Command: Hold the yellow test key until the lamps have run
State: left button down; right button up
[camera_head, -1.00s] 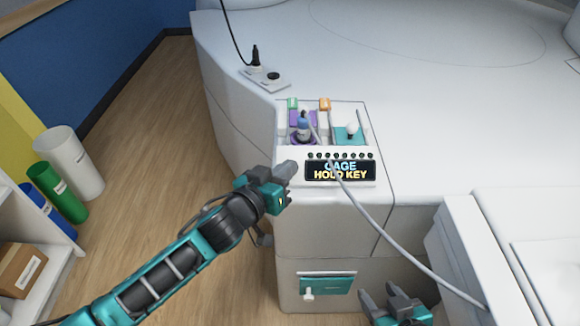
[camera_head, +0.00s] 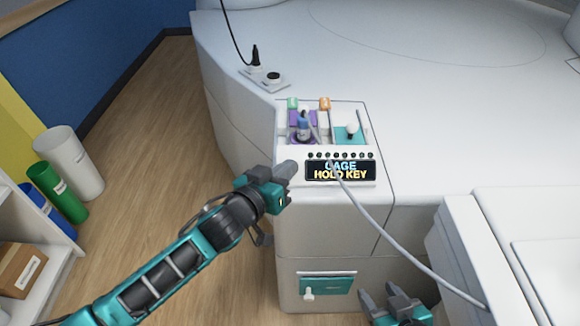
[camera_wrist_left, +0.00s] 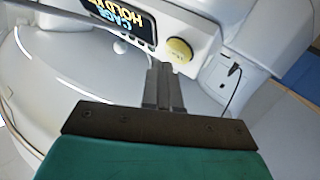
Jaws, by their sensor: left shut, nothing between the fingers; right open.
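The yellow test key (camera_wrist_left: 179,50) is a round button on the console front, seen in the left wrist view beside the display. In the head view it does not show. My left gripper (camera_head: 290,167) is shut with nothing in it, and its fingertips are at the console's left front corner. In the left wrist view the fingertips (camera_wrist_left: 161,66) are close below the key; I cannot tell whether they touch it. The display (camera_head: 340,170) reads "CAGE HOLD KEY". The row of small lamps (camera_head: 341,155) above it looks dark. My right gripper (camera_head: 385,296) is open and empty at the lower right.
A grey cable (camera_head: 392,240) runs across the console front to the lower right. A purple pad with a blue-topped knob (camera_head: 304,127) and a teal pad with a white knob (camera_head: 351,131) lie on top. A teal switch plate (camera_head: 327,285) is lower down. Shelves (camera_head: 42,260) stand left.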

pick_arm(q)
jog(key=shift+w+f, duration=0.2)
jog(key=shift+w+f, duration=0.25)
jog(key=shift+f, duration=0.1)
dwell(2.2)
jog(key=shift+r, duration=0.1)
dwell(2.4)
jog(key=shift+s+r+p, duration=0.55)
jog(key=shift+p, duration=0.05)
jog(key=s+r+p, duration=0.3)
jog(key=p, duration=0.1)
jog(key=shift+s+r, duration=0.25)
jog(key=shift+r, duration=0.05)
dwell(0.5)
